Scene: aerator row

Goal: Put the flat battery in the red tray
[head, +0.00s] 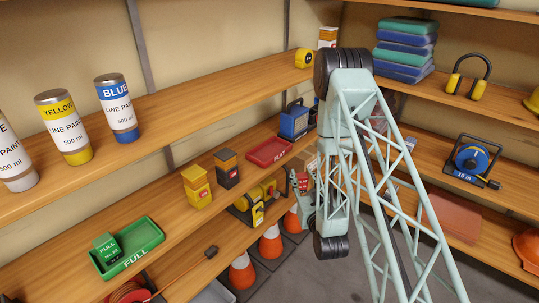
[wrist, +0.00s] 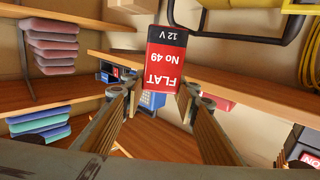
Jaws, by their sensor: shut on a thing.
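The flat battery (wrist: 164,60), red with a black end and marked FLAT No 49, 12 V, is between the fingertips of my gripper (wrist: 162,82) in the wrist view, its lettering upside down. In the head view the battery (head: 303,179) is small and partly hidden by my gripper (head: 304,190). My gripper is shut on it, off the shelf's front edge. The red tray (head: 270,152) lies on the middle shelf, left of and behind the gripper, with lettering on its front rim. It looks empty.
A black-topped box (head: 227,168) and a yellow box (head: 197,186) stand left of the red tray. A blue device (head: 293,121) stands behind it. A green FULL tray (head: 127,247) holds a green battery (head: 107,247). The upper shelf (head: 200,101) overhangs. Cones (head: 270,246) stand below.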

